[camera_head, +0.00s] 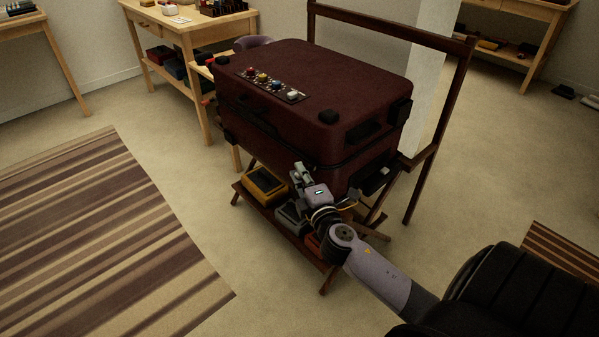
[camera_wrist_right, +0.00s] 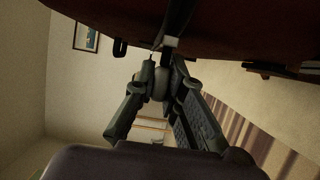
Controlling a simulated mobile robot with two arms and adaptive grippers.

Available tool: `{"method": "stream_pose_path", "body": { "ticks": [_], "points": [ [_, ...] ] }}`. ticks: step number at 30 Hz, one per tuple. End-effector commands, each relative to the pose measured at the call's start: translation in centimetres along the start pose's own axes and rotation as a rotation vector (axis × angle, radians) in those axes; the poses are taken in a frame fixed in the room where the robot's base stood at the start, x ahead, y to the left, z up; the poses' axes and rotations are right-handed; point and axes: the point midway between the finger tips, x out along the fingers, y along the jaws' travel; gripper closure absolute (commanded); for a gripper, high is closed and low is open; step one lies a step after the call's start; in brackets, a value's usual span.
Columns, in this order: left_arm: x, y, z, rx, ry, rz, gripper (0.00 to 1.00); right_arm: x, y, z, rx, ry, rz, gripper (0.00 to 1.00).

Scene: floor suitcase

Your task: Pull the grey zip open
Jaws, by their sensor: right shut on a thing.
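The dark red suitcase (camera_head: 310,85) lies flat and closed on a wooden stand, a dark zip line running around its side. My right gripper (camera_head: 300,171) is at its near lower front edge. In the right wrist view, my right gripper (camera_wrist_right: 162,66) is shut beneath the suitcase's dark red underside (camera_wrist_right: 240,28), on the small grey zip pull (camera_wrist_right: 170,42) that hangs at a dark strip. The fingers hide most of the pull. My left gripper cannot be made out in either view.
The wooden stand (camera_head: 436,145) has a tall frame at the right and a low shelf holding a yellow-and-black box (camera_head: 264,184) and other boxes. A wooden table (camera_head: 190,25) stands behind. A striped rug (camera_head: 90,235) lies at the left, with clear floor in front.

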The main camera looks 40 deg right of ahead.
Motion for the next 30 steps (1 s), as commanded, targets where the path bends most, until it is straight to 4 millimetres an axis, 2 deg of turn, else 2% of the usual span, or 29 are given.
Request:
{"method": "stream_pose_path", "body": {
  "ticks": [1,2,11,22,26,30],
  "points": [
    [0.0,0.0,0.0,0.0,0.0,0.0,1.0,-0.1,-0.3,0.0,-0.001,-0.001,-0.007,1.0],
    [0.0,0.0,0.0,0.0,0.0,0.0,1.0,-0.1,-0.4,0.0,-0.001,-0.002,-0.007,0.89],
    [0.0,0.0,0.0,0.0,0.001,0.0,1.0,-0.1,-0.2,0.0,-0.001,-0.001,-0.004,0.69],
    [0.1,-0.1,-0.1,-0.001,0.003,-0.001,1.0,-0.5,-0.2,0.0,0.0,-0.001,-0.003,0.68],
    [0.0,-0.1,-0.1,0.0,0.003,-0.001,1.0,-2.2,-0.2,0.0,0.0,0.0,-0.005,0.68],
    [0.0,0.0,-0.1,0.0,0.002,-0.001,1.0,-5.2,-0.3,0.0,0.002,-0.002,-0.008,0.68]
  ]
}}
